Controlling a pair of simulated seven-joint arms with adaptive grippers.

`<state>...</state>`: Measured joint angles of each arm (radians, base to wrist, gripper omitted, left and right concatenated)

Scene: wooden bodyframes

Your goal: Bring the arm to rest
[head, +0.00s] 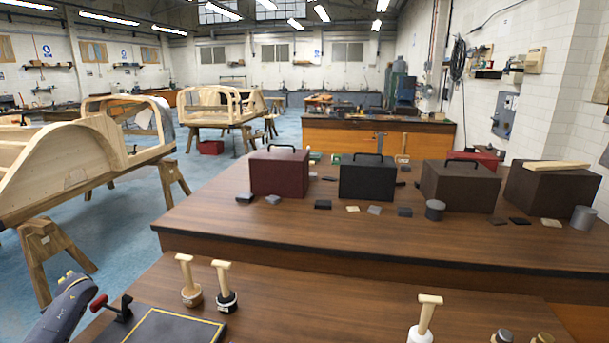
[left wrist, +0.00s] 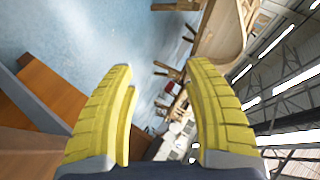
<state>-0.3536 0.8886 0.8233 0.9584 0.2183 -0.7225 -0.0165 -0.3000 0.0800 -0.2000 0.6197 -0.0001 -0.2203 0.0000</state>
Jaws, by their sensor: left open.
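My left gripper (head: 67,277) shows at the lower left of the head view, beside the near bench and left of a red-handled clamp. Only its grey body and small yellow finger parts show there. In the left wrist view its two yellow fingers (left wrist: 160,85) stand wide apart with nothing between them. Beyond them are the blue floor and a wooden bodyframe, seen tilted. My right gripper is in neither view.
The near bench holds a dark yellow-lined board (head: 178,327), the red-handled clamp (head: 118,308) and several wooden-handled stamps (head: 188,280). A second bench (head: 240,222) carries several dark boxes. A wooden bodyframe (head: 75,160) stands on trestles at left. Blue floor is open between.

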